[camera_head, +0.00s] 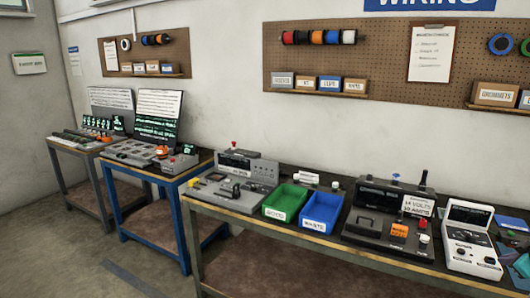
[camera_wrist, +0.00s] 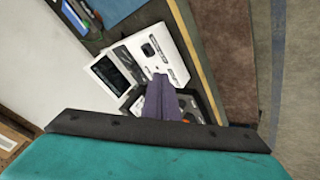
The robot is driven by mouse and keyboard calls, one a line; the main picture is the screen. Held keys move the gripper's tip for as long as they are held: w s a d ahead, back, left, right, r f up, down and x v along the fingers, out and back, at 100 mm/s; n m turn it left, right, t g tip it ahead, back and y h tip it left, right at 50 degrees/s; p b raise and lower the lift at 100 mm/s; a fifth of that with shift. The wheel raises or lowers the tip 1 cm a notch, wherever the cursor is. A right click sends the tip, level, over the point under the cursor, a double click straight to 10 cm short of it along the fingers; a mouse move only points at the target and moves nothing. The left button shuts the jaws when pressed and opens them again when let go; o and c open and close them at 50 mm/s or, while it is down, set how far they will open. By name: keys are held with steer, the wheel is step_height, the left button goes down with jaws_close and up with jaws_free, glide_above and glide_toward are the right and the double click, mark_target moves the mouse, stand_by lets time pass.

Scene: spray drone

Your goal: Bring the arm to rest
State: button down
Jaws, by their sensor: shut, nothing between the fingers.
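My gripper (camera_wrist: 161,80) shows in the wrist view as two narrow purple-grey fingers. They are together with nothing between them, pointing from the dark bar and teal body at the bottom of the picture. Behind the fingertips is a white device with a screen (camera_wrist: 165,45) on the bench; I cannot tell the exact gap, but the fingers seem to be above it. The same white device (camera_head: 470,243) stands at the right in the head view.
The long bench carries a green bin (camera_head: 286,203), a blue bin (camera_head: 322,212) and a dark power unit (camera_head: 385,228). A blue-framed table (camera_head: 124,210) stands to its left. Pegboards (camera_head: 392,75) hang on the wall. Floor (camera_wrist: 300,80) is clear beside the bench.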

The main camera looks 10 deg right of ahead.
steer(key=w+a+f+m+g+y, duration=0.1)
steer(key=w+a+f+y, duration=0.1)
steer(key=w+a+f, duration=0.5)
steer(key=w+a+f+g+y, duration=0.1)
steer(key=w+a+f, duration=0.2)
steer(key=a+f, duration=0.7)
steer(key=a+f+m+g+y, duration=0.1)
steer(key=a+f+g, duration=0.1)
steer(key=a+f, duration=0.8)
steer(key=a+f+g+y, duration=0.2)
steer(key=a+f, duration=0.5)
steer(key=a, duration=0.6)
steer(key=s+a+f+g, duration=0.1)
steer(key=s+a+f, duration=0.3)
steer(key=a, duration=0.2)
steer(key=s+a+f+m+g, duration=0.1)
steer(key=s+a+f+g, duration=0.2)
steer(key=a, duration=0.4)
steer(key=s+a+f, duration=0.4)
steer(key=a, duration=0.2)
steer(key=s+a+f+g+h, duration=0.1)
steer(key=s+a+f+g, duration=0.1)
steer(key=s+a, duration=0.3)
steer(key=s+a+f+g+h, duration=0.1)
steer(key=s+a+f, duration=0.3)
steer(key=s, duration=0.8)
steer(key=shift+s+a+m+g, duration=0.15)
steer(key=shift+a+m+g, duration=0.25)
steer(key=shift+g, duration=0.1)
